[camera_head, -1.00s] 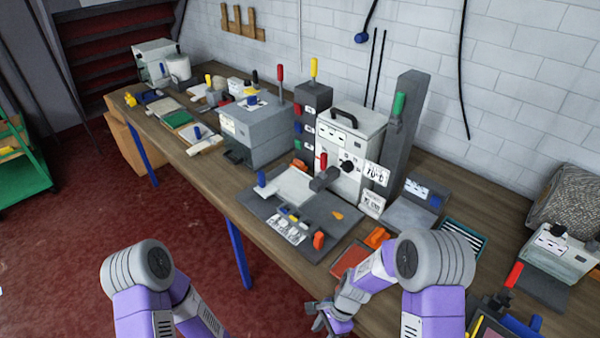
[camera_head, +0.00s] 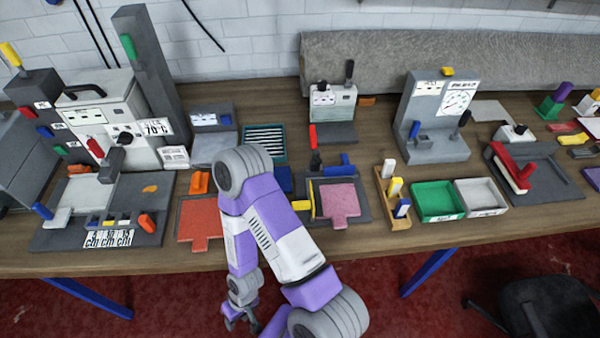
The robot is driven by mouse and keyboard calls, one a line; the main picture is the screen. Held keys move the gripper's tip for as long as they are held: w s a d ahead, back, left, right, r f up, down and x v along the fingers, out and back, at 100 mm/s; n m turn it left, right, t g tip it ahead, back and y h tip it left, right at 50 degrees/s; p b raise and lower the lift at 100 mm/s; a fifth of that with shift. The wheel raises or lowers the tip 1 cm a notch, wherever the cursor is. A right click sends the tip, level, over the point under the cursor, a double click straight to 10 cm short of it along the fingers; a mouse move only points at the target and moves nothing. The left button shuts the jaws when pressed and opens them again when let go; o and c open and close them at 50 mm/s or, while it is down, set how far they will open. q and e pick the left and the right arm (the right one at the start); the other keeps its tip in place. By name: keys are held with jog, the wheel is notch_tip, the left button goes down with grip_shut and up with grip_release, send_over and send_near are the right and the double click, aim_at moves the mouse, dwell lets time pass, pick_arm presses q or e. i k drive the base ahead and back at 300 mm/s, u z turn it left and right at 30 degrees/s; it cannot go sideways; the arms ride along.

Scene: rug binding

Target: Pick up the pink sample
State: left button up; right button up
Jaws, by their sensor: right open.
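The pink sample (camera_head: 340,201) lies flat on a dark grey board (camera_head: 364,212) near the front edge of the bench, in the middle of the head view. It is squarish, with a small tab toward the front edge. My right gripper (camera_head: 238,322) hangs in front of the bench, below and left of the pink sample in the picture, apart from it. It is small in view, open and seemingly empty. My right arm crosses the bench just left of the sample. My left gripper is out of view.
A red-orange sample (camera_head: 200,218) lies left of my arm. Right of the pink sample stand a wooden rack (camera_head: 396,213) with upright blocks, a green tray (camera_head: 436,200) and a grey tray (camera_head: 481,197). A grey gauge stand (camera_head: 436,145) stands behind. A dark chair (camera_head: 545,305) is at the lower right.

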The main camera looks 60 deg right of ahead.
aim_at(336, 199)
jog(key=z, duration=0.85)
jog(key=k, duration=0.2)
jog(key=z, duration=1.3)
jog(key=k, duration=0.55)
jog(key=z, duration=0.75)
jog(key=i, duration=0.65)
jog(key=u, duration=1.45)
